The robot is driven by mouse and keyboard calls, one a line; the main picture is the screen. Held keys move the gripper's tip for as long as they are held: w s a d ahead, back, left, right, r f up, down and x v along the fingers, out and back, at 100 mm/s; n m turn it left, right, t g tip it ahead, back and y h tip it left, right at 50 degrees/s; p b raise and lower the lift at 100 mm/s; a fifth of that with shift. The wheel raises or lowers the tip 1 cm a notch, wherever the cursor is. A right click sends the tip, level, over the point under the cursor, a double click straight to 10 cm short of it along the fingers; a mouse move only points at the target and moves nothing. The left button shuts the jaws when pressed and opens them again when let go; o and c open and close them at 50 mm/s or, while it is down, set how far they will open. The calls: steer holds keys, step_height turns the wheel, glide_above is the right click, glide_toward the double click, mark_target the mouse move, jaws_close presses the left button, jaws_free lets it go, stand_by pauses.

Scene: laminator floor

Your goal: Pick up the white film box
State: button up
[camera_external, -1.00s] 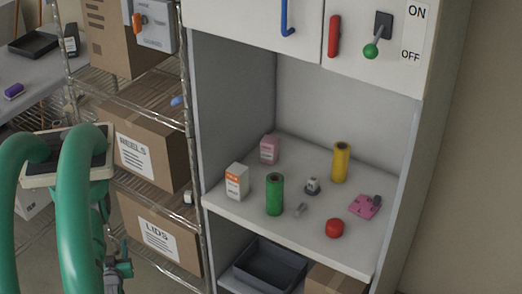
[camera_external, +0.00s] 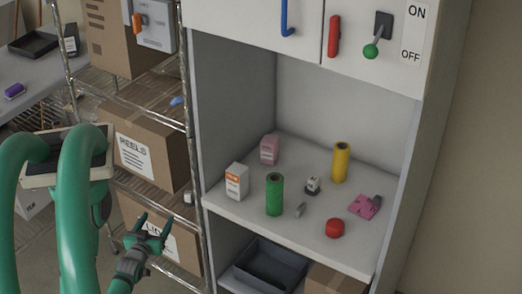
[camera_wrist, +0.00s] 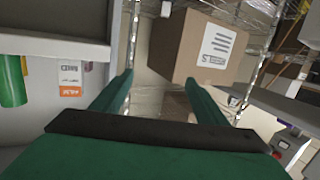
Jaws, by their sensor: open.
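The white film box (camera_external: 236,181) has an orange label band and stands upright at the left front of the cabinet shelf (camera_external: 325,245). In the wrist view a white box with an orange panel (camera_wrist: 71,79) shows at the left, beside a green roll (camera_wrist: 12,80). My gripper (camera_external: 152,222) is open and empty, in front of the wire rack at the lower left, left of and below the film box and well apart from it. In the wrist view its two green fingers (camera_wrist: 160,95) are spread with nothing between them.
A green roll (camera_external: 275,194), pink box (camera_external: 269,149), yellow roll (camera_external: 340,162), red round object (camera_external: 334,228) and pink object (camera_external: 365,206) share the shelf. The cabinet's side wall borders the shelf at left. The wire rack holds cardboard boxes (camera_external: 150,150). A dark tray (camera_external: 270,265) lies below.

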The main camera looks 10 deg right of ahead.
mark_target(233, 184)
steer(key=d+r+m+h, duration=0.1)
steer(key=d+r+h, duration=0.1)
steer(key=d, duration=0.6)
steer(key=w+d+r+m+g+h, duration=0.1)
steer(key=d+r+m+h, duration=0.1)
steer(key=d, duration=0.6)
steer(key=w+d+r+m+g+h, duration=0.1)
steer(key=d+r+h, duration=0.1)
steer(key=d, duration=0.6)
steer(key=shift+w+d+r+m, duration=0.25)
steer(key=shift+d+r+m, duration=0.15)
steer(key=shift+r, duration=0.35)
steer(key=shift+w+d+r, duration=0.1)
steer(key=shift+w+d, duration=0.25)
steer(key=shift+d, duration=0.2)
steer(key=x, duration=0.4)
steer(key=shift+w+d, duration=0.1)
steer(key=shift+w, duration=0.05)
steer(key=shift+r+x, duration=0.15)
steer(key=shift+x, duration=1.2)
steer(key=shift+r+x, duration=0.1)
steer(key=shift+x, duration=1.2)
steer(key=c, duration=1.4)
steer(key=shift+o, duration=0.2)
